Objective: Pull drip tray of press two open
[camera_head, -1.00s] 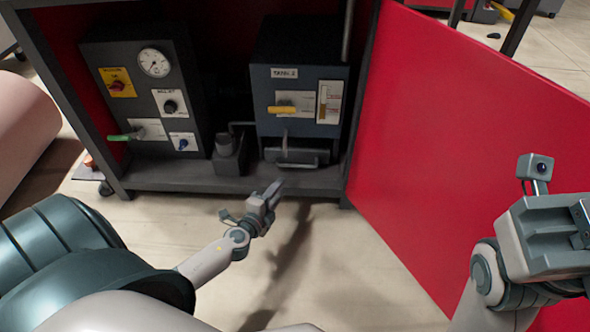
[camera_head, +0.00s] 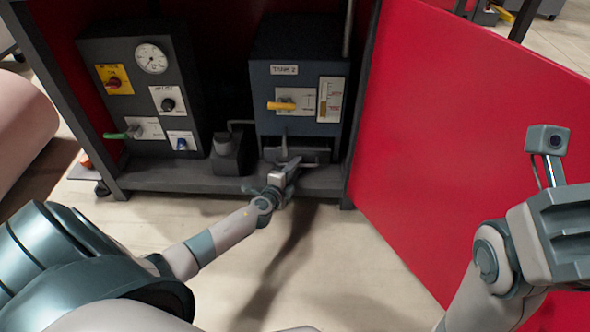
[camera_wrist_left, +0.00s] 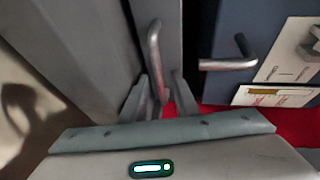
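In the left wrist view the gripper's fingers (camera_wrist_left: 160,92) stand apart, one on each side of the handle bar. Contact with the bar cannot be told. My right arm is at the right edge of the head view, its fingers out of frame.
A yellow lever (camera_head: 282,105) is on the blue box; a bent spout (camera_wrist_left: 235,58) hangs from it. A dark control box (camera_head: 140,85) with gauge stands left, and a small grey block (camera_head: 228,155) between. A red door panel (camera_head: 430,130) stands at right. The floor in front is clear.

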